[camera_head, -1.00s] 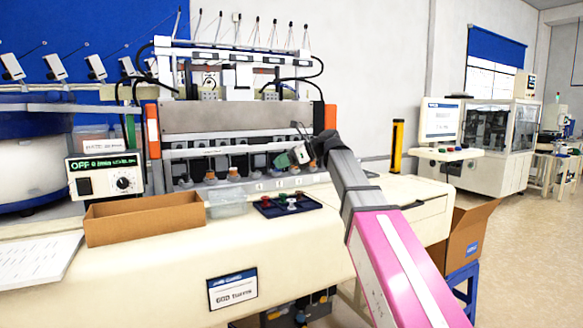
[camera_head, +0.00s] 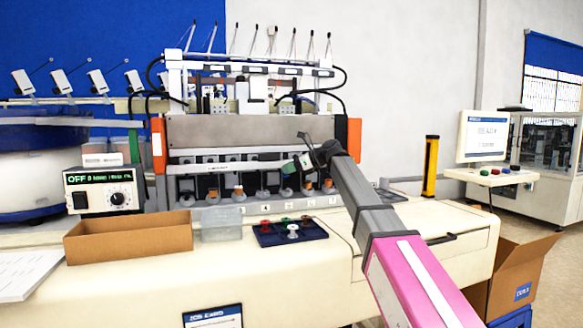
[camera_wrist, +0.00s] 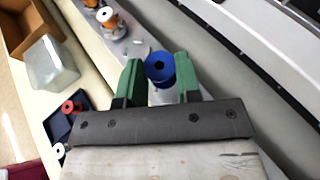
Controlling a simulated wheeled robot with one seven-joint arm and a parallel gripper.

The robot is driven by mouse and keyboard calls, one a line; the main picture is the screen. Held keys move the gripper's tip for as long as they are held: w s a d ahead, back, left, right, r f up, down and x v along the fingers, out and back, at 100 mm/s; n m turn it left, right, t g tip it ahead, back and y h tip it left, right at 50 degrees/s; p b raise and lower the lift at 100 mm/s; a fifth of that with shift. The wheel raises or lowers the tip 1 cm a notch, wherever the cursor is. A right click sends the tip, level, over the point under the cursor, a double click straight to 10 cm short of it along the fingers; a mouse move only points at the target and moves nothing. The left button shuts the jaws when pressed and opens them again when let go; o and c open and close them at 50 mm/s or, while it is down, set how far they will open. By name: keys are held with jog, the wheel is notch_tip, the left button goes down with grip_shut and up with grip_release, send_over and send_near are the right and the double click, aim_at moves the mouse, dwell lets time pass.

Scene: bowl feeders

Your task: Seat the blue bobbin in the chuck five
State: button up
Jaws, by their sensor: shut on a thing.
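The blue bobbin (camera_wrist: 159,68) is held between the green fingers of my gripper (camera_wrist: 158,82) in the wrist view, its round end and hole showing. Chuck five (camera_head: 285,191) appears small, just below and left of my gripper. The wrist view shows a grey chuck plate beyond the left finger; whether the bobbin touches a chuck cannot be told.
Chucks on both sides carry orange-brown bobbins (camera_head: 238,191). A dark blue tray (camera_head: 262,240) with red, green and white bobbins lies on the bench in front. A clear bin (camera_head: 221,226) and a cardboard box (camera_head: 128,240) stand left of it. The machine's crossbar (camera_head: 215,168) runs close behind my gripper.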

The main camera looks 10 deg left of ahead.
aim_at(290, 191)
jog(key=shift+f, duration=2.3)
jog(key=shift+f, duration=0.25)
dwell(2.4)
jog(key=shift+r, duration=0.8)
jog(key=shift+f, duration=0.8)
dwell(1.0)
jog(key=o, duration=0.6)
